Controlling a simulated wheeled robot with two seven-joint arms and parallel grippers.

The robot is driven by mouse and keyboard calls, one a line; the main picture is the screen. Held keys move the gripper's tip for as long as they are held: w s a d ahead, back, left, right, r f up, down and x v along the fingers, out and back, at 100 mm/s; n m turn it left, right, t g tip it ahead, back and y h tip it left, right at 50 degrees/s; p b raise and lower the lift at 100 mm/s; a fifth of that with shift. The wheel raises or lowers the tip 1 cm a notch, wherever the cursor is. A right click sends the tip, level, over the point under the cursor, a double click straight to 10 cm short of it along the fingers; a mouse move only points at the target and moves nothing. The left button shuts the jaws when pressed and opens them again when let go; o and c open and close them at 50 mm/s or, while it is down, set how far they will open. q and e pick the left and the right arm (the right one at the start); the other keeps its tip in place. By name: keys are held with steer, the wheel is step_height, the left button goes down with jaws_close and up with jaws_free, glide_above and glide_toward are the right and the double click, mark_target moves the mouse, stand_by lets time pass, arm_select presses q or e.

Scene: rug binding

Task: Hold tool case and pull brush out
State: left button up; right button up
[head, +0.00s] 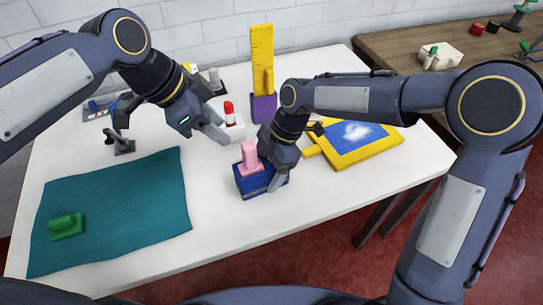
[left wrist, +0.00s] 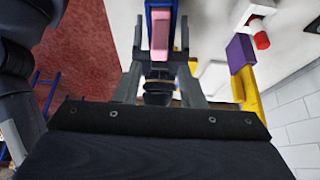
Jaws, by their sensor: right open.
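The blue tool case (head: 252,184) stands on the white table near its front middle. A pink brush (head: 249,155) stands upright in it, its pink part sticking out of the top. Both show at the top of the left wrist view, the case (left wrist: 149,12) and the brush (left wrist: 161,35). My right gripper (head: 272,178) is open at the right side of the case; one finger shows there, and contact cannot be told. My left gripper (head: 220,129) is open and empty, above and left of the brush; its fingers are apart in the left wrist view.
A teal cloth (head: 115,210) with a green block (head: 67,227) covers the table's left. Bare table lies left of the case.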

steer(key=shift+a+f, duration=0.1)
steer(key=shift+f, duration=0.25)
arm_select(q)
steer(key=shift+o, duration=0.3)
arm_select(e)
steer(key=c, duration=1.3)
arm_select(q)
steer(key=shift+o, duration=1.1)
steer(key=shift+d, duration=0.1)
steer(key=r+g+y, duration=0.1)
steer(key=g+y, duration=0.1)
steer(key=y, duration=0.2)
glide_above(248, 145)
steer(key=shift+s+a, duration=0.1)
steer(key=shift+a, duration=0.35)
steer(key=shift+d+r+n+y, duration=0.3)
steer(key=shift+d+n+y, duration=0.15)
steer(key=shift+y, duration=0.25)
step_height(248, 145, down, 12)
steer(key=shift+r, duration=0.1)
